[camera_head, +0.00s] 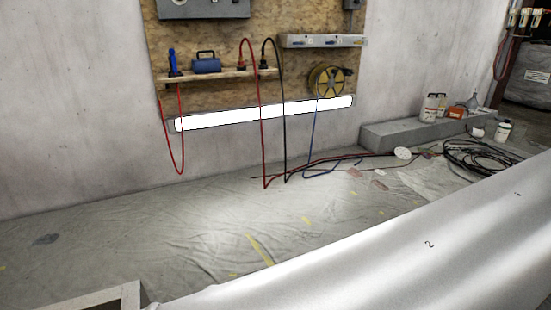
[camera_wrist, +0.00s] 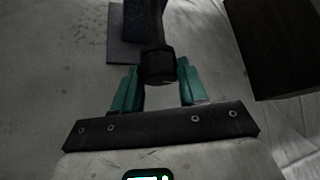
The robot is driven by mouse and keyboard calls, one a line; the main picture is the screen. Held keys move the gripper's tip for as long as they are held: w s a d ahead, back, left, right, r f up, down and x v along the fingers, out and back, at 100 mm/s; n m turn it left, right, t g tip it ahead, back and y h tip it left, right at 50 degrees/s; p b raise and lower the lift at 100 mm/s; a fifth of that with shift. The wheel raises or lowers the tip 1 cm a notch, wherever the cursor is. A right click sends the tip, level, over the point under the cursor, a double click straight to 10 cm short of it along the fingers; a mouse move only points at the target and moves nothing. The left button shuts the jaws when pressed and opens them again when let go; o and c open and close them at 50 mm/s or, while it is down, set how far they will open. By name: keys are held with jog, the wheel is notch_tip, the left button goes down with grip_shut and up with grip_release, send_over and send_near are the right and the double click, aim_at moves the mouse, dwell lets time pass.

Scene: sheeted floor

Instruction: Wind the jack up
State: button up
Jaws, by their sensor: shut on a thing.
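In the wrist view, my gripper (camera_wrist: 158,80) has its two teal fingers on either side of a dark, blocky knob (camera_wrist: 158,64), and is shut on it. The knob ends a dark shaft (camera_wrist: 150,22) that runs up out of the top of the picture. It looks like the crank handle of the jack. A dark grey flat plate (camera_wrist: 121,48) lies behind the shaft on the left, perhaps the jack's foot. The rest of the jack is out of the frame. The head view shows neither the jack nor my gripper.
In the wrist view, a dark block (camera_wrist: 280,50) stands close on the right. In the head view, a large pale surface (camera_head: 400,255) fills the lower right. Cables (camera_head: 480,157) lie near a grey ledge (camera_head: 415,130). The sheeted floor (camera_head: 190,235) is mostly clear.

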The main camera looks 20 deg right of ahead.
jog(key=m+y+b, duration=0.3)
jog(key=d+m+y+b, duration=0.1)
jog(key=m+y+b, duration=0.2)
jog(key=y+b, duration=0.1)
jog(key=shift+w+d+f, duration=0.1)
jog(key=shift+d+f, duration=0.05)
jog(key=shift+r+m+y+b, duration=0.3)
jog(key=shift+y+b, duration=0.1)
jog(key=shift+y, duration=0.1)
jog(key=o, duration=0.7)
jog(key=shift+o, duration=1.3)
jog(key=shift+a, duration=0.2)
